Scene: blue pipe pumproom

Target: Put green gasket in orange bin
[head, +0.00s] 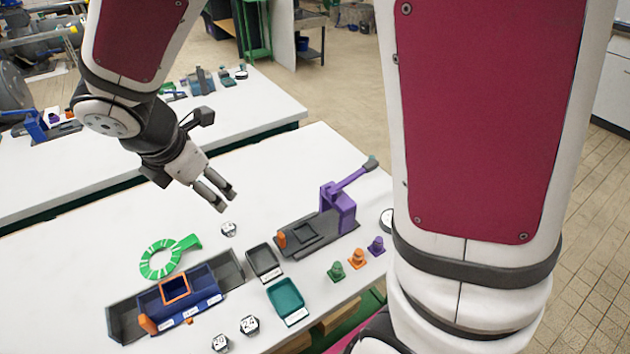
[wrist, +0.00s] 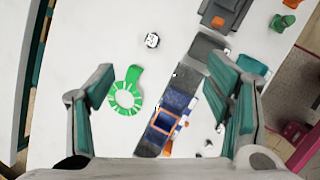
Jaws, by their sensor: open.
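A flat green ring with white marks and a tab (head: 147,263), which looks like the green gasket, lies on the white table left of my gripper. It also shows in the wrist view (wrist: 134,77), left of centre between my fingers. An orange square frame (head: 164,291) sits on a blue compartmented container (head: 206,284) just in front of the ring; the frame also shows in the wrist view (wrist: 155,121). I cannot tell whether this frame is the orange bin's rim. My gripper (head: 226,199) is open and empty, raised above the table behind and right of the ring.
A grey tray (head: 253,256) and a teal tray (head: 273,291) stand right of the blue container. A purple lever fixture (head: 341,208) stands farther right, near green (head: 336,271), orange and purple pegs. Numbered blocks (head: 249,325) lie at the front. The table behind the ring is clear.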

